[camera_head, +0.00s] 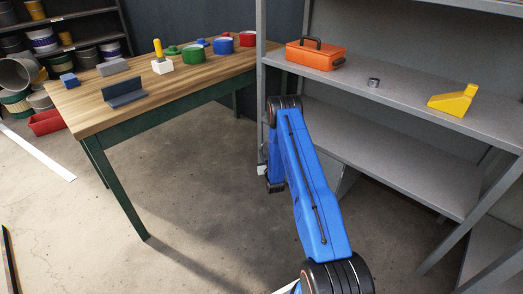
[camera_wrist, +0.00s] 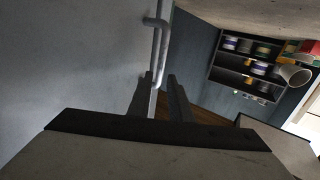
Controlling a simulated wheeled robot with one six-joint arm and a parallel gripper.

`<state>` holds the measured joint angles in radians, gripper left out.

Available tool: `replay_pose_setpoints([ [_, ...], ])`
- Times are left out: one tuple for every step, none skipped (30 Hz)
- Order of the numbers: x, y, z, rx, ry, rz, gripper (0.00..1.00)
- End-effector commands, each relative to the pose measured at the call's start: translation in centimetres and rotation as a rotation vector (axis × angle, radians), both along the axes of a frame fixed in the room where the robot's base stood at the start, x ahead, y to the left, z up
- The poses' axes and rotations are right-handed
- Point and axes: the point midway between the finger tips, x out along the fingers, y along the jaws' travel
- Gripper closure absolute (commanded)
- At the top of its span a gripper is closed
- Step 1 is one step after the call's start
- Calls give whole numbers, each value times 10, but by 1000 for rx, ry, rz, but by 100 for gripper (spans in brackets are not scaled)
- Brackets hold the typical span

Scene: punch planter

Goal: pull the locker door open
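In the wrist view, a large pale grey-blue flat panel (camera_wrist: 70,65), seemingly the locker door, fills the left side. A thin grey bar handle (camera_wrist: 163,42) with a bent bracket stands along its right edge. My gripper (camera_wrist: 160,78) points at the bar, its two dark fingers apart. The bar's lower end shows in line with the gap between the fingertips; I cannot tell whether they touch it. I cannot make out the locker there.
A wooden table (camera_head: 180,92) with blocks and pots stands at left. A grey metal shelf (camera_head: 420,115) at right holds an orange toolbox (camera_head: 315,53) and a yellow wedge block (camera_head: 454,101). My arm is close to the shelf's upright. Floor between table and arm is clear.

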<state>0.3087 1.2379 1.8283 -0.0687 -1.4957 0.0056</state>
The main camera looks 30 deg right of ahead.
Motion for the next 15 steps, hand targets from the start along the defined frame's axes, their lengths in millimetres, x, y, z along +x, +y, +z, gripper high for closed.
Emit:
replay_pose_setpoints([
  [9,-2,0,-1,-3,0,82],
  [14,-3,0,-1,-3,0,82],
  [20,-5,0,0,-2,0,82],
  [24,-6,0,0,-2,0,82],
  [28,-7,0,0,-2,0,82],
  [33,-8,0,0,-1,0,82],
  [37,-9,-1,0,-1,0,82],
  [40,-10,0,0,-1,0,82],
  [43,-11,-1,0,-1,0,82],
  [46,-11,-1,0,0,0,82],
  [48,-12,-1,0,0,0,82],
  [50,-12,-1,0,0,0,82],
  [51,-13,0,0,0,0,82],
  [52,-13,0,0,-1,0,82],
  [53,-13,0,0,-1,0,82],
])
